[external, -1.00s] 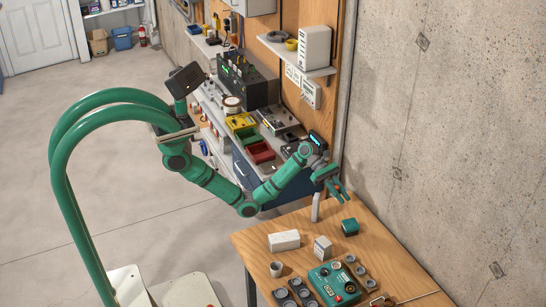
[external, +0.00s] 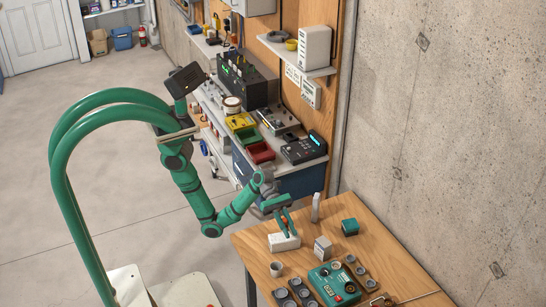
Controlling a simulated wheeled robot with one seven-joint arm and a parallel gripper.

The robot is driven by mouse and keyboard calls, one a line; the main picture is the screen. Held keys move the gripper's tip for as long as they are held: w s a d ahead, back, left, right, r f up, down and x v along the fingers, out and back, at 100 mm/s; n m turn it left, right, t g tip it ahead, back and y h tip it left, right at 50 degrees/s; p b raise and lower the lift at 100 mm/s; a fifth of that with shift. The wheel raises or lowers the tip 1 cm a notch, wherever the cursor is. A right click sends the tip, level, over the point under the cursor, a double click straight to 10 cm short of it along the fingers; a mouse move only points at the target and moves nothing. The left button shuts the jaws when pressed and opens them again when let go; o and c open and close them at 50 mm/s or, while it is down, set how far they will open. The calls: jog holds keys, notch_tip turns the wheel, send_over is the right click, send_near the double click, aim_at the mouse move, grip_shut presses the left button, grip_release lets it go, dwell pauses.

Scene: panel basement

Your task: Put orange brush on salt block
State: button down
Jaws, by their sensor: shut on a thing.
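The salt block looks to be the white rectangular block (external: 284,243) lying near the left edge of the wooden table. My gripper (external: 288,230) points down over this block, with its green fingers overlapping the block's top edge in the picture. It is shut on a small orange thing, the orange brush (external: 285,221), mostly hidden between the fingers. I cannot tell whether the brush touches the block or hangs just above it.
A concrete wall (external: 450,120) rises at right.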

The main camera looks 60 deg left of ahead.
jog(key=shift+f, duration=2.4)
jog(key=shift+f, duration=0.1)
jog(key=c, duration=1.6)
grip_release()
jog(key=shift+c, duration=0.2)
jog(key=shift+a+r, duration=0.1)
jog(key=shift+r, duration=0.1)
jog(key=v, duration=1.1)
jog(key=shift+a, duration=0.4)
